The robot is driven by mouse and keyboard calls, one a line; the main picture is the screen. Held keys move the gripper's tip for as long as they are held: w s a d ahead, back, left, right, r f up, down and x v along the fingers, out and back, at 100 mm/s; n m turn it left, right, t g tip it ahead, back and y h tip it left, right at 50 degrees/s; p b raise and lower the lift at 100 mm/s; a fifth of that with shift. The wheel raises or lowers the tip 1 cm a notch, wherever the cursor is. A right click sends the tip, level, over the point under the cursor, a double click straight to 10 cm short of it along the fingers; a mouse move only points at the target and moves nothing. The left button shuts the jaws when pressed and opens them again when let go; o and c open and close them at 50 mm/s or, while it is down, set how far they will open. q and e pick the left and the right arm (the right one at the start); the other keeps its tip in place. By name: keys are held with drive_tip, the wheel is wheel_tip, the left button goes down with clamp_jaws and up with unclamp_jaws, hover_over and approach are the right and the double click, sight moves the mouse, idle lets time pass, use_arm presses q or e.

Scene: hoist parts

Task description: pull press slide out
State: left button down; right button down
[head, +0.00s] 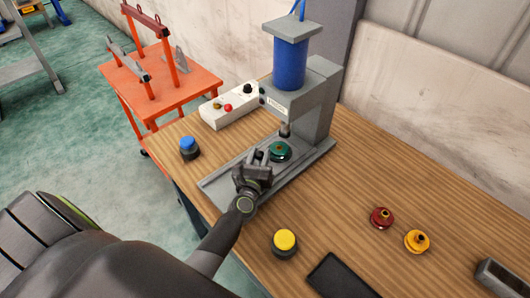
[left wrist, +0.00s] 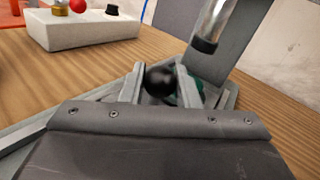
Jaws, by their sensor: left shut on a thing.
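The press (head: 318,112) stands on the wooden table, with a blue cylinder (head: 290,62) on top and a grey base (head: 215,180). A green round part (head: 280,150) sits in the press below the ram (head: 285,130). My left gripper (head: 258,157) is at the near side of the green part. In the left wrist view its fingers (left wrist: 160,75) are shut on a black ball knob (left wrist: 160,83) at the front of the press slide. The green part (left wrist: 196,88) shows partly behind the right finger. The slide itself is mostly hidden by the gripper.
A white control box (head: 230,106) stands left of the press. A blue button (head: 189,147) and a yellow button (head: 284,242) stand on either side of my left arm. Red (head: 381,217) and yellow (head: 417,241) parts lie to the right. An orange cart (head: 165,85) stands behind.

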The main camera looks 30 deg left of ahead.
use_arm(q)
drive_tip(key=s+a+b, duration=0.1)
drive_tip(key=s, duration=0.3)
drive_tip(key=s+a, duration=0.2)
drive_tip(key=s, duration=0.3)
drive_tip(key=s+a+b, duration=0.1)
drive_tip(key=s, duration=0.3)
drive_tip(key=shift+s+a+b, duration=0.35)
drive_tip(key=c, duration=1.1)
unclamp_jaws()
drive_tip(key=shift+c, duration=0.2)
